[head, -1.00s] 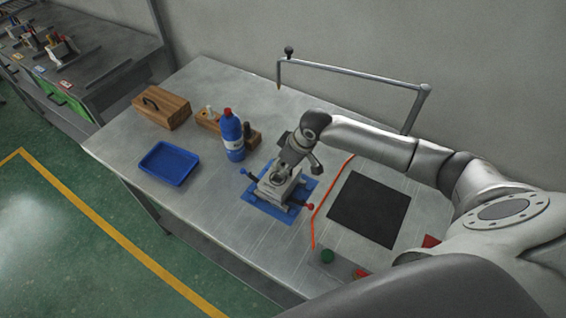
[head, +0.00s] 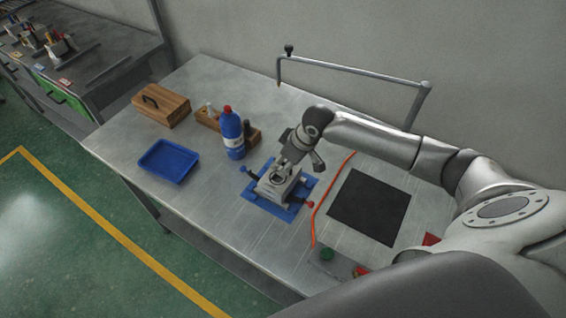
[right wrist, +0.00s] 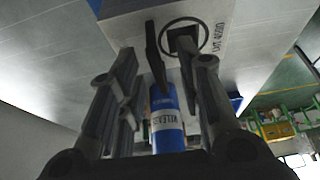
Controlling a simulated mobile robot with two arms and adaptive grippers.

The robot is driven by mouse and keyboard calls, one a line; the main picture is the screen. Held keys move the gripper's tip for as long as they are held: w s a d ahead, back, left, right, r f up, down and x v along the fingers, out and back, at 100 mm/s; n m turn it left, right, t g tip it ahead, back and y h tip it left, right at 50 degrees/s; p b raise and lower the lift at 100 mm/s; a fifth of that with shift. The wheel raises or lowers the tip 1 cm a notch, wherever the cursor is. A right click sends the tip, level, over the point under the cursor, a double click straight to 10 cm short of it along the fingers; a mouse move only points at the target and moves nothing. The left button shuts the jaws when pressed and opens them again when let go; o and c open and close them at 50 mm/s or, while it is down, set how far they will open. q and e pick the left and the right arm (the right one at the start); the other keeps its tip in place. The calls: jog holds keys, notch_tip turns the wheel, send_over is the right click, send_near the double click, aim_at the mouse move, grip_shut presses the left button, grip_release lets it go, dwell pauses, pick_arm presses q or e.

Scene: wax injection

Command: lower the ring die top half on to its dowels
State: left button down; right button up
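The ring die, a light grey block (head: 272,191) with a ring mark on top, sits on a blue plate (head: 289,214) on the bench. In the right wrist view its pale face (right wrist: 120,31) shows a black ring around a dark square, with lettering beside it. My right gripper (head: 281,165) is just above the block. In the right wrist view its fingers (right wrist: 171,48) are apart, with a gap beside the dark square; the gripper looks open. The dowels and the seam between the halves cannot be made out. My left gripper is out of view.
A blue bottle (head: 232,140) stands close behind the die; it also shows in the right wrist view (right wrist: 166,125). A blue tray (head: 169,161) and a wooden box (head: 161,106) are to the left. A black mat (head: 369,207) and an orange cable (head: 320,205) lie to the right.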

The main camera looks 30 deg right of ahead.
jog(key=v, duration=1)
jog(key=shift+d+r, duration=0.15)
jog(key=shift+r, duration=0.2)
jog(key=shift+s, duration=0.2)
